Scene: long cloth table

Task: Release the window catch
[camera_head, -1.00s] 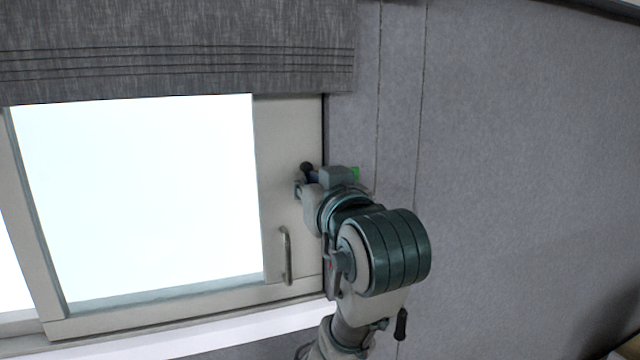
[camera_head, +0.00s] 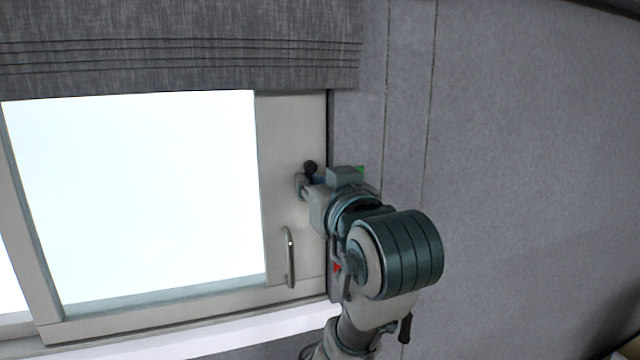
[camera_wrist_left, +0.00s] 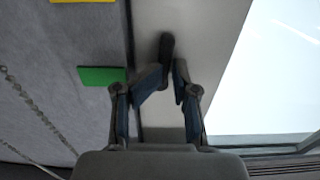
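The window catch (camera_head: 310,167) is a small dark lever on the right-hand upright of the window frame. It also shows as a black handle in the left wrist view (camera_wrist_left: 166,48). My left gripper (camera_head: 303,185) is at the catch, its fingers partly hidden by my own wrist in the head view. In the left wrist view the two fingers (camera_wrist_left: 170,76) are close together, one on each side of the handle's near end, and appear closed on it. The left finger pad is tilted. My right gripper is not in view.
A curved metal pull handle (camera_head: 290,257) is on the frame below the catch. A grey fabric blind (camera_head: 180,45) hangs above the glass. A green square (camera_wrist_left: 101,76) is on the grey wall beside the frame. The wall to the right (camera_head: 530,150) is bare.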

